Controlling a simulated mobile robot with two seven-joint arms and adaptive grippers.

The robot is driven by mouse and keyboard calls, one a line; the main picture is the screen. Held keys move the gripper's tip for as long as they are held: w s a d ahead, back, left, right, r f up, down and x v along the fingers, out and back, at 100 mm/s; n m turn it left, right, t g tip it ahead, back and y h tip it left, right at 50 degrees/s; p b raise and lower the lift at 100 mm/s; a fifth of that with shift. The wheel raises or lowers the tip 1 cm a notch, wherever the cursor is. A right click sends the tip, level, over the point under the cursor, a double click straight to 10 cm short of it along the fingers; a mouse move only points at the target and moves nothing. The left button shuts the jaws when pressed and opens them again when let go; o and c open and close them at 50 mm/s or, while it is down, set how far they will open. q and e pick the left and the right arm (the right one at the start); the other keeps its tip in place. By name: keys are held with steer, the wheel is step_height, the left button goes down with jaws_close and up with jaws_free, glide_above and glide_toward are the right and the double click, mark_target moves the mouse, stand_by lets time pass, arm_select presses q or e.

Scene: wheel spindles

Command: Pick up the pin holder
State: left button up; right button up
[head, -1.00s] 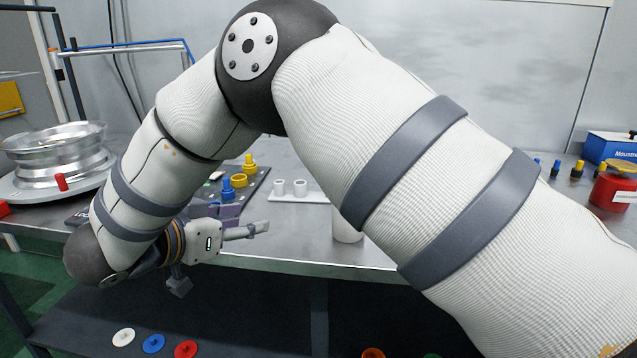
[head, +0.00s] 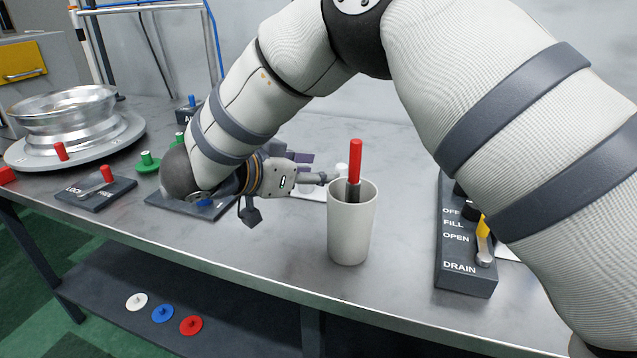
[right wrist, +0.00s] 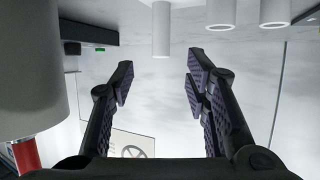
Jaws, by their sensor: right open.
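My right gripper (head: 313,167) is open and empty above the table, pointing right in the head view. Its two purple-padded fingers stand apart in the right wrist view (right wrist: 160,72). A tall white cup (head: 349,232) with a red-handled tool (head: 355,162) stands upright just right of the fingertips in the head view. A white plate (head: 312,194) with white upright pegs (head: 341,170) lies behind the gripper, partly hidden. Several white pegs (right wrist: 161,30) show in the right wrist view, beyond the fingers. I cannot tell whether the cup or the pegged plate is the pin holder. My left gripper is not seen.
A metal wheel rim (head: 64,112) on a round base is at the far left. A lever panel (head: 95,192) sits before it. A valve panel (head: 466,245) stands right of the cup. My right arm crosses above the table. Coloured discs (head: 162,313) lie on the lower shelf.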

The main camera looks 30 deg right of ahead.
mark_target(338, 168)
steer(key=x, duration=0.8)
steer(key=shift+w+d, duration=0.15)
steer(key=shift+d, duration=0.2)
steer(key=shift+a, duration=0.1)
jaws_close()
